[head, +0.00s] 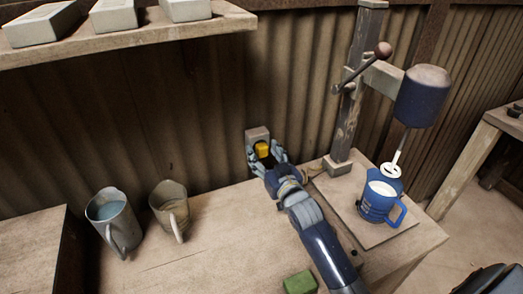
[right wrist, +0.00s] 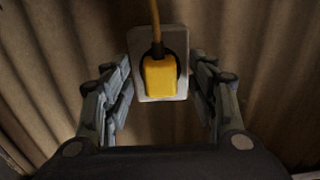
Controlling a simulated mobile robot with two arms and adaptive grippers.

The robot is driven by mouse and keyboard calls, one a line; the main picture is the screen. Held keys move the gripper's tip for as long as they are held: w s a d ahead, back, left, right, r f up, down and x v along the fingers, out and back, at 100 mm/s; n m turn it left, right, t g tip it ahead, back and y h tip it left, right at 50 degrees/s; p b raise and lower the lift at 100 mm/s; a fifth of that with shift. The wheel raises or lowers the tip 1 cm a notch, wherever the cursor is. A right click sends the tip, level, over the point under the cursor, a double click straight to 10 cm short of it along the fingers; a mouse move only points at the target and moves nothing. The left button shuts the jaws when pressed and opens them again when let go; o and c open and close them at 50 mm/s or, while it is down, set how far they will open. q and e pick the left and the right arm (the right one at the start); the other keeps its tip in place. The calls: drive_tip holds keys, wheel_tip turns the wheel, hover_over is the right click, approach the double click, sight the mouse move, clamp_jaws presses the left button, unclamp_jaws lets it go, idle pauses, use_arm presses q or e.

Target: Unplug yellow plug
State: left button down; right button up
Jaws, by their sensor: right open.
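The yellow plug (head: 262,149) sits in a pale wall socket (head: 257,133) on the corrugated wall at the back of the bench. In the right wrist view the yellow plug (right wrist: 159,76) is in the round recess of the socket plate (right wrist: 151,97), with a yellow cord running up from it. My right gripper (head: 267,157) is open, in front of the socket. In the right wrist view its fingers (right wrist: 160,92) stand on either side of the plug with gaps on both sides. My left gripper is not in view.
A drill-press-like stand (head: 347,100) with a blue head (head: 423,96) stands right of my right arm, with a blue mug (head: 375,201) on its base. Two grey mugs (head: 112,219) (head: 169,207) stand at the left. A green block (head: 300,282) lies near the front. A shelf (head: 130,42) hangs upper left.

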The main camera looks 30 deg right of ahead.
drive_tip(key=shift+p, duration=0.3)
idle(0.4)
clamp_jaws()
drive_tip(key=shift+s, duration=0.1)
drive_tip(key=shift+s, duration=0.15)
drive_tip(key=shift+s+p, duration=0.4)
drive_tip(key=shift+s, duration=0.2)
drive_tip(key=shift+s+a+p, duration=0.2)
drive_tip(key=shift+s+p, duration=0.65)
drive_tip(key=shift+s, duration=1.3)
